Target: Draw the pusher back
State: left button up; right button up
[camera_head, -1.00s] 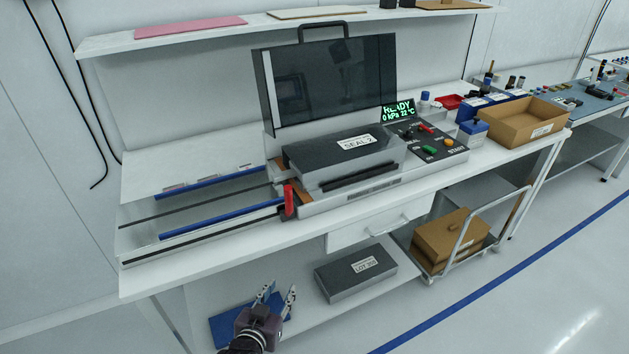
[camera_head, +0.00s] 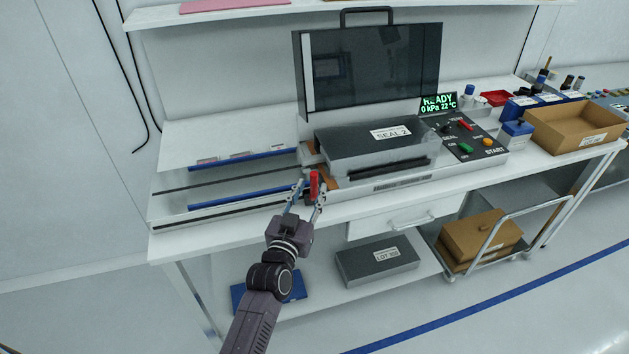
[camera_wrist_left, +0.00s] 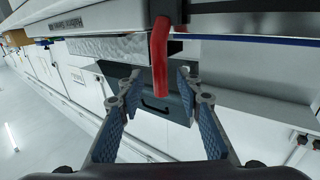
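The pusher's red handle (camera_head: 314,184) stands at the right end of the rails (camera_head: 225,207), beside the test handler (camera_head: 375,151). My left gripper (camera_head: 305,190) is open, with one finger on each side of the handle in the head view. In the left wrist view the red handle (camera_wrist_left: 160,60) hangs between the spread fingers of the left gripper (camera_wrist_left: 158,88), with clear gaps on both sides. The fingers do not appear to touch it. My right gripper is not in view.
The rails run left along the white bench (camera_head: 170,243) with free room above them. The handler's dark lid (camera_head: 370,70) stands open. A control panel (camera_head: 465,137) and a cardboard box (camera_head: 570,138) are to the right. A grey box (camera_head: 378,265) lies on the lower shelf.

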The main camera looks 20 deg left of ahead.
aim_at(313, 185)
pick_arm(q)
jog(key=shift+w, duration=1.8)
jog(key=shift+c, duration=0.3)
grip_shut()
